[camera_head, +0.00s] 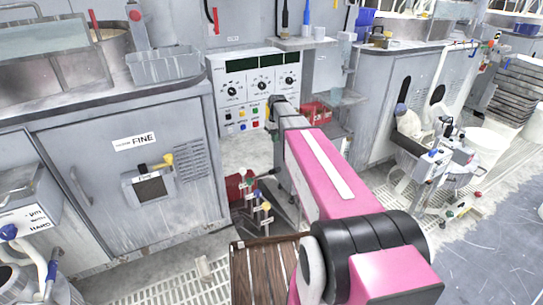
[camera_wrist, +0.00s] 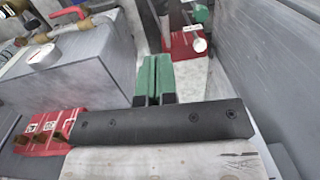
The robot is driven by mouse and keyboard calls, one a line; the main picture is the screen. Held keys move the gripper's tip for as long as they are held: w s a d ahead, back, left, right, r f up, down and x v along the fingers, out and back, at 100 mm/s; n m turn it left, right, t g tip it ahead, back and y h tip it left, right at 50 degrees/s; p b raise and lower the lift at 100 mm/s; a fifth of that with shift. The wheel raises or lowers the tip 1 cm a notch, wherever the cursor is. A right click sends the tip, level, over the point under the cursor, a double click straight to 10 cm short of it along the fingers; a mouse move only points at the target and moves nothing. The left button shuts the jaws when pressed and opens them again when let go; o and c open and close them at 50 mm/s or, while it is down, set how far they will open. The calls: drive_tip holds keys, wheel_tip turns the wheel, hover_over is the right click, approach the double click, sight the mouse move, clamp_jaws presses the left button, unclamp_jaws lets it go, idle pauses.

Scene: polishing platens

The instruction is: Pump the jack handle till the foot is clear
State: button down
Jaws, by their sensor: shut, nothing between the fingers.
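My gripper (camera_wrist: 157,64) shows in the wrist view as two green fingers pressed together, with nothing between them. In the head view my pink arm reaches toward the gap beside the panel, and the fingers are hidden behind it. A red body, perhaps the jack (camera_wrist: 186,42), lies beyond the fingertips, slightly right, with a green knob and a pale round end beside it. Dark bars stand beside it; I cannot tell whether one is the handle. A red object (camera_head: 238,187) sits low by the cabinet in the head view; I cannot tell if it is the same. I cannot make out the foot.
A grey cabinet marked FINE (camera_head: 125,185) stands left, and a control panel (camera_head: 262,90) behind the arm. In the wrist view, a grey box (camera_wrist: 75,70) and a red block with brass fittings (camera_wrist: 50,132) are left; a grey wall (camera_wrist: 270,55) is right.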

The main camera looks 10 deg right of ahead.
drive_tip(key=shift+w+r, duration=0.2)
drive_tip(key=shift+w, duration=0.55)
drive_tip(key=shift+f, duration=0.1)
drive_tip(key=f, duration=0.3)
drive_tip(key=s+f, duration=0.1)
drive_tip(key=f, duration=0.3)
drive_tip(key=s+f, duration=0.1)
drive_tip(key=f, duration=0.3)
drive_tip(key=shift+s+a+f, duration=0.2)
drive_tip(key=shift+s+a, duration=0.05)
drive_tip(key=shift+s+f, duration=0.5)
drive_tip(key=shift+f, duration=0.1)
